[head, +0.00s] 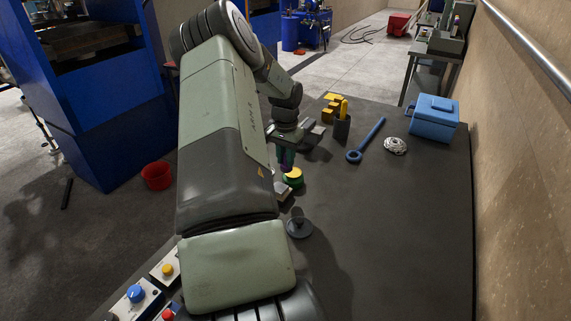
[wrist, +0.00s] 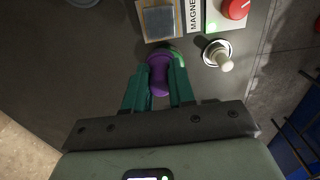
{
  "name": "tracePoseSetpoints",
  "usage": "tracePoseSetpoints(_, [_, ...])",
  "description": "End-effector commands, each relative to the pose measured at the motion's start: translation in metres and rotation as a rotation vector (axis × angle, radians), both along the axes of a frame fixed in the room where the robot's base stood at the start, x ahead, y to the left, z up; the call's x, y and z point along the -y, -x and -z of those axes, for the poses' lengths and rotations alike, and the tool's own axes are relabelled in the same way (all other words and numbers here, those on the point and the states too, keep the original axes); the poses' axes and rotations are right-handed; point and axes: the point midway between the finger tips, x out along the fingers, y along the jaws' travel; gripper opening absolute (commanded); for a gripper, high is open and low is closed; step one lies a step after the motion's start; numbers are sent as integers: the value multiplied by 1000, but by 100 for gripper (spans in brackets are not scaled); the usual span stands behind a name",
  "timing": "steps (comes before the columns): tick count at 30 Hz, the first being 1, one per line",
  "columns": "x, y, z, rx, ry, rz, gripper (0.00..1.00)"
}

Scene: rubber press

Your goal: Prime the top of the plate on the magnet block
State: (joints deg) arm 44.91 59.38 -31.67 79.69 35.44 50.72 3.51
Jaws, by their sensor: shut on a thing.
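My gripper (wrist: 160,80) is shut on a rounded purple tool (wrist: 158,72), held between its green fingers. The tool's lower end is hidden, so I cannot tell what it touches. In the head view my gripper (head: 286,160) is beside a small yellow-topped, green-rimmed thing (head: 294,174). A green edge also shows just past the tool in the wrist view. The grey square plate (wrist: 159,21) lies on the pale magnet block (wrist: 144,36), beyond the tool in the wrist view. The lettering beside it reads MAGNET. My arm hides most of the block in the head view.
A pale knobbed thing (wrist: 218,56) and a red knob (wrist: 235,8) are close to the block. A dark round dish (head: 299,226) stands nearby. A blue ring-ended tool (head: 368,138), a silver disc (head: 395,145) and a blue box (head: 432,118) lie farther back. The bench's right side is clear.

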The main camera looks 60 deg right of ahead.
Motion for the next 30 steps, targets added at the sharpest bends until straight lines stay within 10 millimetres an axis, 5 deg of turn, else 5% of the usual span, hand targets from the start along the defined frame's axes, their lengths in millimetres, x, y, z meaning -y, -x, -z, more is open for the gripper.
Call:
tracePoseSetpoints(9, [0,0,-26,1,0,-1,0])
tracePoseSetpoints(22, [-3,-4,-30,1,0,-10,0])
tracePoseSetpoints(26, [-19,-26,-41,2,2,-71,0])
tracePoseSetpoints(30, [-60,-70,-65,2,5,-208,0])
